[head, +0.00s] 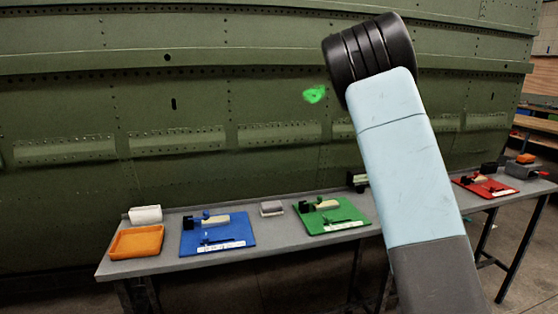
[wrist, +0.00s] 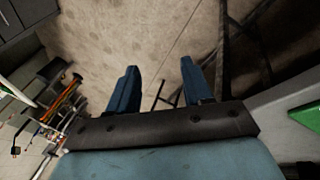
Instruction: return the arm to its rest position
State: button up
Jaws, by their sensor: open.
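My arm (head: 400,170) rises from the lower right of the head view, with its black joint (head: 370,55) at the top in front of the green fuselage. My gripper is not visible in the head view. In the wrist view my gripper (wrist: 158,90) shows two blue fingers set well apart, with nothing between them. Behind the fingers is bare floor (wrist: 150,35).
A grey workbench (head: 275,235) runs along the fuselage (head: 200,110) with an orange tray (head: 137,242), a blue mat (head: 205,243), a green mat (head: 322,225) and a red mat (head: 470,183). A green mark (head: 315,94) is on the fuselage skin.

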jog(key=s+a+r+n+t+y, duration=0.2)
jog(key=s+a+r, duration=0.3)
jog(key=r, duration=0.3)
jog(key=s+a+r+n+t+y, duration=0.1)
jog(key=s+a+r+n+y, duration=0.15)
jog(key=s+a+r, duration=0.4)
jog(key=s+a+r+n+t, duration=0.1)
jog(key=s+a+r+n, duration=0.1)
jog(key=s+r, duration=0.4)
jog(key=s+a+r+n+t, duration=0.1)
jog(key=s+a+r+t, duration=0.1)
jog(key=s+r, duration=0.4)
jog(key=shift+s+a+n+t, duration=0.35)
jog(key=shift+s+a, duration=0.15)
jog(key=shift+s, duration=0.4)
jog(key=shift+r, duration=0.1)
